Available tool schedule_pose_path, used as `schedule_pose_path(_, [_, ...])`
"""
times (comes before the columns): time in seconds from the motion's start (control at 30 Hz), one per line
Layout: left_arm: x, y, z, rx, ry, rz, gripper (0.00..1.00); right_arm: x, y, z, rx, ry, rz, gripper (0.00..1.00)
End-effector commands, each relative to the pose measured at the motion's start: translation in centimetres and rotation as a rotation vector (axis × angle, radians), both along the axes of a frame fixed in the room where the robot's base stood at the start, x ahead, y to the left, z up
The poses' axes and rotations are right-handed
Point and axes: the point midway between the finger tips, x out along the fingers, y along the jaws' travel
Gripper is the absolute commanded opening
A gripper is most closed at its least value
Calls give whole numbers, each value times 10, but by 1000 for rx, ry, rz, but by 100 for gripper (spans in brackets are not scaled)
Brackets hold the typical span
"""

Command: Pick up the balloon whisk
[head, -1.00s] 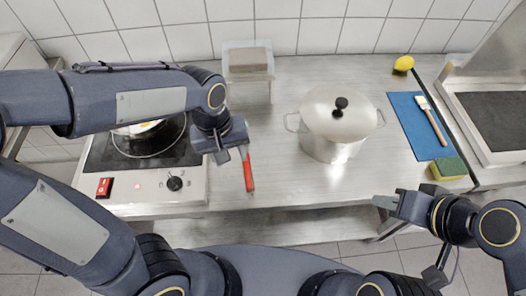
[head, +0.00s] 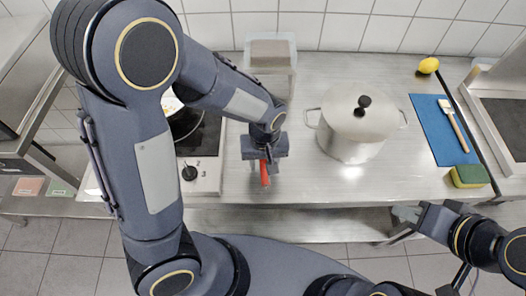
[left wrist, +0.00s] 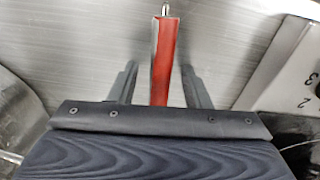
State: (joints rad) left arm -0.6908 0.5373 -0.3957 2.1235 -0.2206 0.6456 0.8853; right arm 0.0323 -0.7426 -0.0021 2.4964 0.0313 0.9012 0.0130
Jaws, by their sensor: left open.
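A red handle (head: 265,174) with a small metal end lies on the steel counter, between the hob and the pot. I take it for the balloon whisk; its wires are hidden under my gripper. My left gripper (head: 264,153) is above the handle, pointing down. In the left wrist view the red handle (left wrist: 164,62) runs between the two open fingers of my left gripper (left wrist: 159,70), with gaps visible on both sides. My right gripper (head: 424,216) is off to the right by the counter's front edge, away from the whisk; its jaw opening is unclear.
A lidded steel pot (head: 352,128) stands right of my left gripper. A clear container (head: 271,55) is behind it, and the hob's control panel (head: 202,176) is on the left. A blue mat (head: 438,130) with a brush (head: 455,125), a sponge (head: 469,176) and a lemon (head: 428,65) are further right.

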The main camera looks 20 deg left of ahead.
Motion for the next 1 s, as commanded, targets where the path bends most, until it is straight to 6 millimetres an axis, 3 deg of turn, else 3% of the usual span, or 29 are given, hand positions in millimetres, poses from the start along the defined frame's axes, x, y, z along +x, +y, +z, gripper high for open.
schedule_pose_path(0.13, [0, 0, 0, -1, 0, 0, 42, 0, 0, 0, 0, 0, 0, 30])
schedule_pose_path(0.47, [0, 0, 1, -1, 0, 0, 0, 0, 0, 0, 0, 0, 0, 30])
schedule_pose_path(0.8, [1, 0, 3, -2, -3, 0, 0, 0, 0, 1, 0, 0, 0, 30])
schedule_pose_path(1.0, [1, -1, 22, -4, -6, 0, 0, 0, 0, 3, 0, 0, 0, 30])
